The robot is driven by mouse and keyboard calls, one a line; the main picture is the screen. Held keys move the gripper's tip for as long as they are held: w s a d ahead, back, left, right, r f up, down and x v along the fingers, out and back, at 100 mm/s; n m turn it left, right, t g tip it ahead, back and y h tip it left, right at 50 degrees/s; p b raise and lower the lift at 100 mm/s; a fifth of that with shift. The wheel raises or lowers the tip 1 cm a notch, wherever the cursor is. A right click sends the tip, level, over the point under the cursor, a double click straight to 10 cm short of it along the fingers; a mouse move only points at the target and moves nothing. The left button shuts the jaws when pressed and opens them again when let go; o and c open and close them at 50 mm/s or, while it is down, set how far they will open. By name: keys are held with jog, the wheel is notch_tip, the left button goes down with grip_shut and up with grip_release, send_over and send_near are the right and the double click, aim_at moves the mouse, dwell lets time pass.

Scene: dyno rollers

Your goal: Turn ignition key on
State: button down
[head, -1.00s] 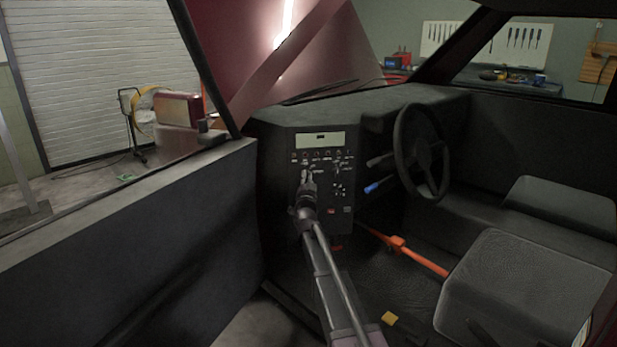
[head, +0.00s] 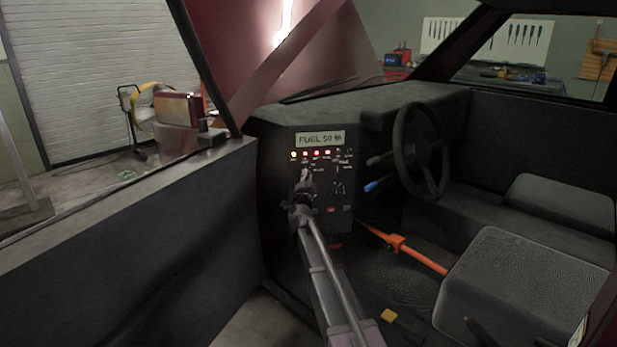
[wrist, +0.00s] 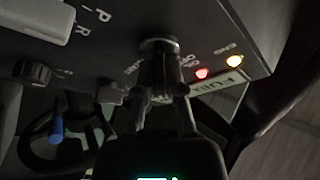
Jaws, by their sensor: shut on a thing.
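The control panel (head: 341,211) stands at the front of the cab, with a display (head: 320,138) that reads "FUEL 50 %". A row of lamps under it is lit in yellow and red; the wrist view shows a red lamp (wrist: 203,74) and a yellow lamp (wrist: 234,61). My gripper (head: 305,178) is at the upper left of the panel, below the lamps. In the wrist view, my gripper (wrist: 166,95) is shut on the ignition key (wrist: 160,47) at its round switch. The fingers hide most of the key.
A steering wheel (head: 421,152) and a blue-tipped lever (head: 376,186) are right of the panel. The door (head: 130,240) stands close on the left.

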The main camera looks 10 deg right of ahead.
jog(key=c, duration=0.7)
grip_release()
jog(key=shift+w, duration=0.1)
jog(key=shift+s+a+f+n+y, duration=0.3)
jog(key=shift+s+n+y, duration=0.2)
jog(key=shift+n, duration=0.1)
jog(key=s+a+f+n+g+y, duration=0.3)
jog(key=s+f+n+g+y, duration=0.15)
jog(key=s+f, duration=0.45)
jog(key=s+a+f+n+g+y, duration=0.25)
jog(key=s+f+n+g, duration=0.4)
jog(key=s, duration=0.35)
jog(key=s+d+f+g+h, duration=0.1)
jog(key=s+d+f+g, duration=0.15)
jog(key=s, duration=0.65)
jog(key=s+d+f+g+h, duration=0.15)
jog(key=s+g, duration=0.25)
jog(key=s, duration=0.4)
jog(key=s+d+f+g, duration=0.3)
jog(key=s, duration=0.6)
jog(key=r+p, duration=2.7)
jog(key=shift+w+a+r+p, duration=0.1)
jog(key=shift+w+a+p, duration=0.05)
jog(key=shift+w+p, duration=0.15)
